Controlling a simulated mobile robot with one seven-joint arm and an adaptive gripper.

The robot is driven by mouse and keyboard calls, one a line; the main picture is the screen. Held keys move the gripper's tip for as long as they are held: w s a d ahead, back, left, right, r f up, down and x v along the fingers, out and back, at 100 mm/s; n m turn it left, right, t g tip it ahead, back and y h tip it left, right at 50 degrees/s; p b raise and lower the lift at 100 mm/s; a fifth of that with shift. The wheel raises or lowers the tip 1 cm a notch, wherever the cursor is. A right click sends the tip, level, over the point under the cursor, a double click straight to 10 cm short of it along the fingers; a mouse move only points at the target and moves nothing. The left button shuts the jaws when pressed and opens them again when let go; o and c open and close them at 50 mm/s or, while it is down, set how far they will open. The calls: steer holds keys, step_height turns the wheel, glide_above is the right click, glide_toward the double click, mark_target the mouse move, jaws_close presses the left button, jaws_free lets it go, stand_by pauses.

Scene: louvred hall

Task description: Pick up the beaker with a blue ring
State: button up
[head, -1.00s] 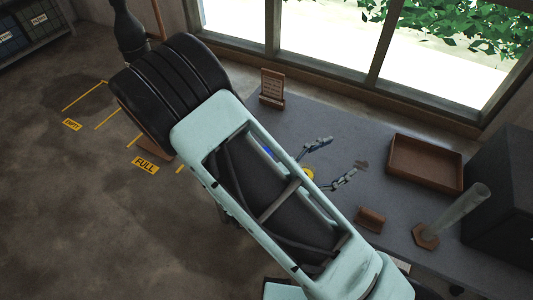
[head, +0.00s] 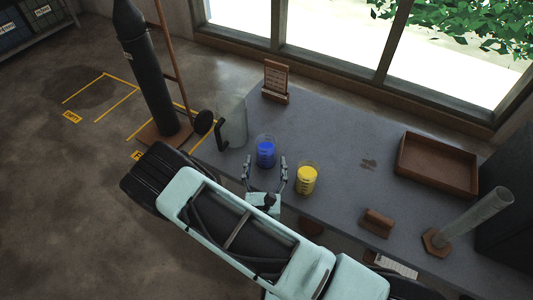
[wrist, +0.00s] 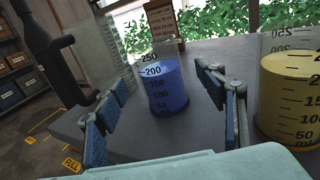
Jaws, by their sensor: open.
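The beaker with blue (head: 265,152) stands upright on the grey table; its lower part is solid blue with a clear rim above. In the wrist view the same blue beaker (wrist: 166,90) shows its volume marks, centred between the fingers. My gripper (head: 265,170) is open and empty, its fingertips just on the near side of the blue beaker. In the wrist view my gripper (wrist: 163,82) has gaps on both sides of it. I cannot tell whether the tips reach past its near wall. A beaker with yellow (head: 307,178) stands close to the right.
A clear jug with a dark handle (head: 231,127) stands left of the blue beaker. A wooden sign (head: 276,80) is behind. A brown tray (head: 437,165), a wooden block (head: 376,222) and a tall cylinder (head: 470,222) are to the right.

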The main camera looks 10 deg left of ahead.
mark_target(266, 156)
steer(key=shift+w+a+f+b, duration=0.1)
steer(key=shift+w+a+b, duration=0.1)
steer(key=shift+w, duration=0.8)
steer(key=shift+w+a+f+b, duration=0.1)
steer(key=shift+w+b, duration=0.1)
steer(key=shift+w, duration=0.85)
steer(key=shift+w+a+f+b, duration=0.1)
steer(key=shift+w+a+b, duration=0.1)
steer(key=shift+w, duration=0.8)
steer(key=shift+r, duration=0.1)
steer(key=c, duration=1.4)
